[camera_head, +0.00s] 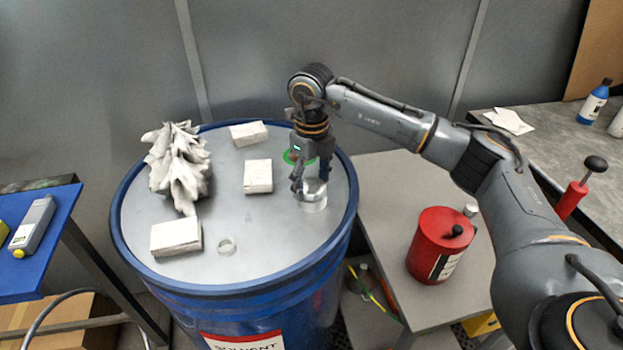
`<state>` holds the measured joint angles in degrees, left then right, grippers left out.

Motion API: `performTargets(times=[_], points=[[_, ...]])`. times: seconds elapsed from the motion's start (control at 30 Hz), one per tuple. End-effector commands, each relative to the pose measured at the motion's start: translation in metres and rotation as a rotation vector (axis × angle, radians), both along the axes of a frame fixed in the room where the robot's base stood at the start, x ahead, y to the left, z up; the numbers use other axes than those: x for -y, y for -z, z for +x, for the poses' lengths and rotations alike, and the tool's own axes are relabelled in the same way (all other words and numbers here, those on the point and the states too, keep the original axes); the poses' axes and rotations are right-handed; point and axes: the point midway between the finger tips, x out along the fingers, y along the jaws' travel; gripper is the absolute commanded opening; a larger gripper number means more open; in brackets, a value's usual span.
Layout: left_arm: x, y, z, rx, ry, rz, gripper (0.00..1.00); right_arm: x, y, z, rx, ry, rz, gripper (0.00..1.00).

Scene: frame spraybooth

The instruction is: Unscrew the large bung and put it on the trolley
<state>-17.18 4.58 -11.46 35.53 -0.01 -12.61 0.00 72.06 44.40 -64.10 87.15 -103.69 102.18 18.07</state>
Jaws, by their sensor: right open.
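The blue drum (232,287) has a grey metal lid. A silver round bung (314,200) stands on the lid near its right rim; it looks like the large one. My right gripper (311,182) points down at it, open, with its fingers at the bung's top. I cannot tell whether they touch it. A grey-topped stand (385,194) at the drum's right may be the trolley; I cannot tell for sure. My left gripper is not in view.
The lid also carries a crumpled white cloth (178,168) and white blocks (258,176). A red can (441,245) stands on the grey top, whose back left is clear. A blue table (50,228) is at the left.

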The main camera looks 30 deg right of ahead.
Motion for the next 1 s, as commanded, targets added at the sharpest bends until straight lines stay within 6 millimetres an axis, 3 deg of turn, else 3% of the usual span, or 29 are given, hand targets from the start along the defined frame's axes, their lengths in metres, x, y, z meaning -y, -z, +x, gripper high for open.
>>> performTargets(times=[0.1,0.37,0.6,0.77,1.0], points=[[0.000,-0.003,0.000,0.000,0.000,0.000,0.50,0.000,-0.001,0.000,-0.001,0.134,0.000,0.66],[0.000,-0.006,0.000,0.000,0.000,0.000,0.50,0.000,-0.001,0.000,0.000,0.293,0.000,0.66],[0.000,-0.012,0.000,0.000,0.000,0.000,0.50,0.000,-0.001,-0.001,-0.002,0.566,0.000,0.66],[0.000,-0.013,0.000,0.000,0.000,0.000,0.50,0.000,0.000,-0.001,0.000,0.639,0.000,0.66],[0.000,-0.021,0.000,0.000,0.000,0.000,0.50,0.000,-0.001,-0.001,-0.001,0.917,-0.001,0.66]])
